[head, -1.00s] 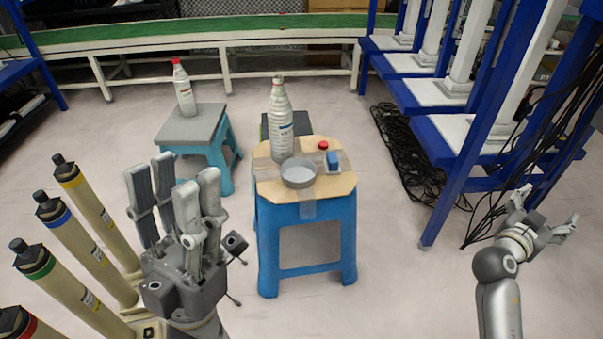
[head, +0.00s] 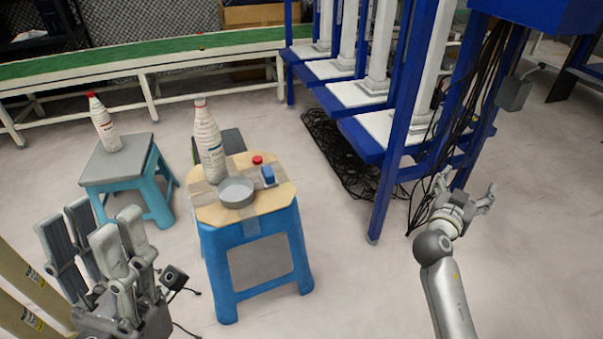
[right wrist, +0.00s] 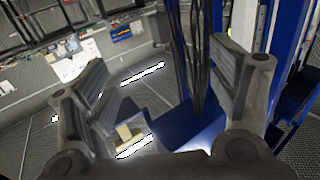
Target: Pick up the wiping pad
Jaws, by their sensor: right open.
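A small blue and white block (head: 268,176), which looks like the wiping pad, stands on the tan top of a blue stool (head: 262,256), behind and right of a grey round dish (head: 236,193). My left gripper (head: 88,226) is at the lower left, nearer than the stool; its fingers point up with an empty gap between them. My right gripper (head: 466,188) is right of the stool, open and empty, well apart from the block. The right wrist view shows its spread fingers (right wrist: 165,95) with no stool top between them.
A tall white bottle (head: 208,142) and a red-capped item (head: 258,161) share the stool top. A second stool (head: 130,170) holds another bottle (head: 104,124). Blue racks (head: 385,135) and black cables (head: 340,155) stand behind right. Floor between stool and right arm is clear.

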